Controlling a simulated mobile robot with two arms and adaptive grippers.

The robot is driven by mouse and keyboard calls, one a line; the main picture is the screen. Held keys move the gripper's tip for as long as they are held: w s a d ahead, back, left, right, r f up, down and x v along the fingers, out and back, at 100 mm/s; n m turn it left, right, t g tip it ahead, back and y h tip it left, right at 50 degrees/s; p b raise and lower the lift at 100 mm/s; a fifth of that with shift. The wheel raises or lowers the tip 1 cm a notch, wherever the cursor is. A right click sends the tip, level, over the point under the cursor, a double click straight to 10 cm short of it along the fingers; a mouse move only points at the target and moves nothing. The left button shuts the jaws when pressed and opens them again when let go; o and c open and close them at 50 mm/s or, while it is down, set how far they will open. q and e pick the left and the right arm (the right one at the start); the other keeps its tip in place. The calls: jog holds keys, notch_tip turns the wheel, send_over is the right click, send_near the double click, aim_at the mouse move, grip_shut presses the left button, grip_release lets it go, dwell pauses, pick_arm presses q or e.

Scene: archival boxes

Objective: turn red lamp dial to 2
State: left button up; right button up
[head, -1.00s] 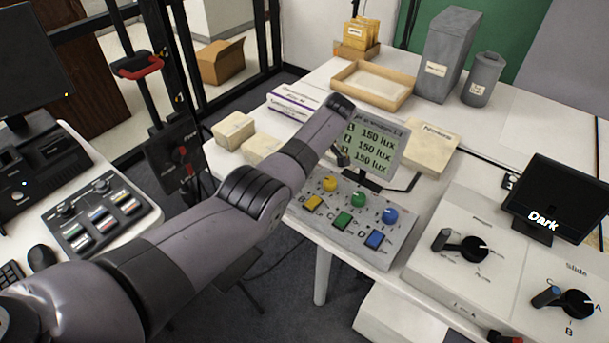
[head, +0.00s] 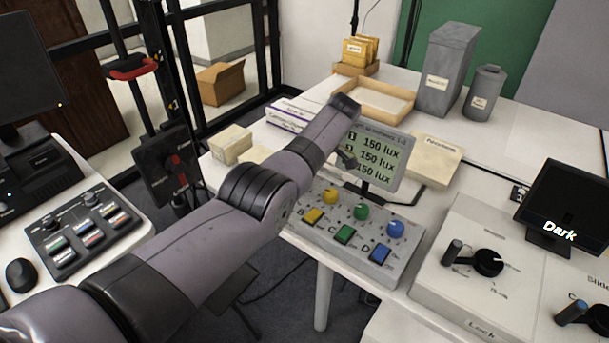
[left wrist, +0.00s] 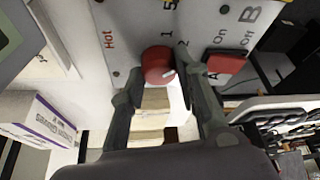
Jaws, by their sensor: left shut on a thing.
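The lamp panel (head: 345,262) stands on the white table, with yellow, green and blue dials above buttons B, C and D. My left arm hides its red end in the head view. In the left wrist view, the red dial (left wrist: 157,65) sits between the fingers of my left gripper (left wrist: 164,92), which is shut on it. A white mark shows on the dial's right side. Labels Hot, 1 and 2 are printed nearby; I cannot tell exactly which one the mark meets. The red button A (left wrist: 226,64) is beside it. My right gripper is not in view.
A display (head: 375,155) behind the panel reads 150 lux on its lines. Pale boxes (head: 231,144) and a wooden tray (head: 373,115) lie behind. Another dial box (head: 450,282) and a screen reading Dark (head: 565,205) stand to the right.

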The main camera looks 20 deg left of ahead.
pick_arm(q)
jog(key=o, duration=1.1)
jog(key=shift+o, duration=0.2)
jog(key=shift+r, duration=0.15)
jog(key=v, duration=1.1)
jog(key=shift+d+r, duration=0.2)
jog(key=shift+r, duration=0.15)
jog(key=shift+f, duration=0.1)
